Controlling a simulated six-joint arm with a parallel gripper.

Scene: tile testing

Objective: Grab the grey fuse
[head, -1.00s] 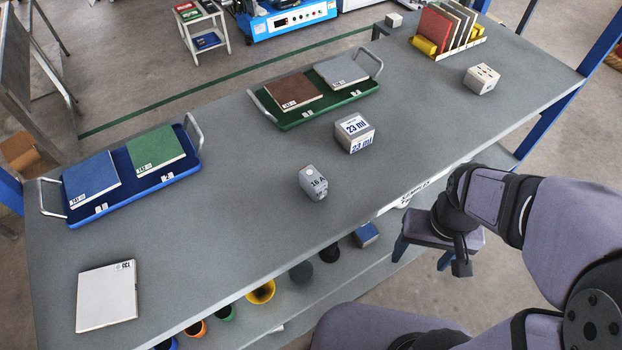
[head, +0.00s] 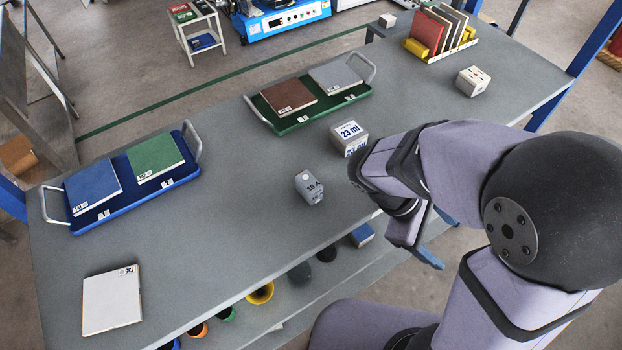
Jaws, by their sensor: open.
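The grey fuse (head: 309,187) is a small block marked "16 A". It stands on the grey table near its front edge, left of my arm. My gripper (head: 438,240) is to the right of the fuse, beyond the table's front edge in the picture, and clear of it. Its blue fingers are apart and nothing shows between them. My arm links hide part of the gripper.
A white box marked "23 ml" (head: 349,136) stands behind the fuse, partly covered by my arm. A blue tray (head: 76,226) and a green tray (head: 262,106) hold tiles. A white tile (head: 111,302) lies front left. The table left of the fuse is clear.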

